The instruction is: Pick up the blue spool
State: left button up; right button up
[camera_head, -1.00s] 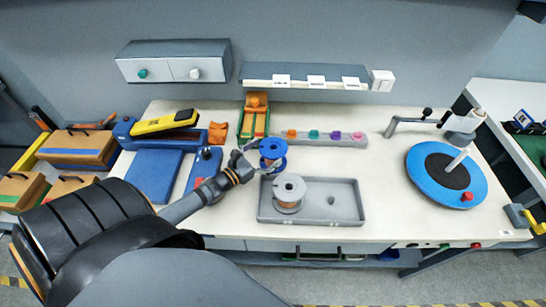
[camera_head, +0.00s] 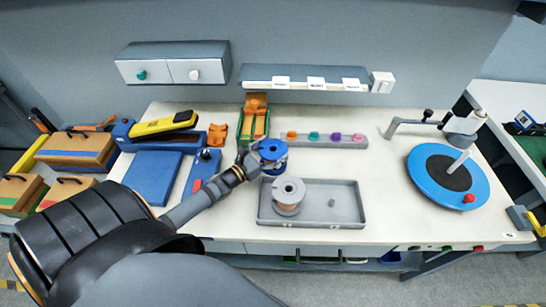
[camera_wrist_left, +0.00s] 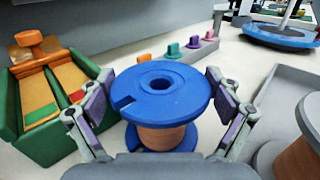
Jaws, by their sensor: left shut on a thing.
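The blue spool (camera_head: 273,151) has blue flanges and a copper-coloured winding. It is upright, just behind the left part of the grey tray. In the left wrist view the spool (camera_wrist_left: 160,92) sits between the two fingers of my left gripper (camera_wrist_left: 160,108). In the head view my left gripper (camera_head: 258,160) reaches it from the left and is shut on it. I cannot tell whether the spool's base touches the table. My right gripper is not in view.
A grey tray (camera_head: 345,218) in front holds a grey spool (camera_head: 289,195) and a small grey piece. Behind is a strip with coloured knobs (camera_head: 337,137). A green and orange box (camera_head: 254,118) stands behind left. A blue turntable (camera_head: 447,184) is at right.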

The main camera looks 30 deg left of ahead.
pick_arm(q)
jog(key=shift+w+r, duration=0.1)
jog(key=shift+r, duration=0.4)
notch_tip(320, 180, up, 3)
jog(key=shift+r+p, duration=0.2)
jog(key=shift+p, duration=0.85)
jog(key=s+r+p, duration=0.3)
jog(key=s+p, duration=0.1)
jog(key=s+d+r+p, duration=0.1)
jog(key=s+r+p, duration=0.1)
jog(key=s+p, duration=0.3)
jog(key=s+r+p, duration=0.3)
jog(key=s+p, duration=0.1)
jog(key=s, duration=0.1)
jog(key=shift+d+r+p, duration=0.15)
jog(key=shift+r+p, duration=0.2)
jog(key=shift+p, duration=0.05)
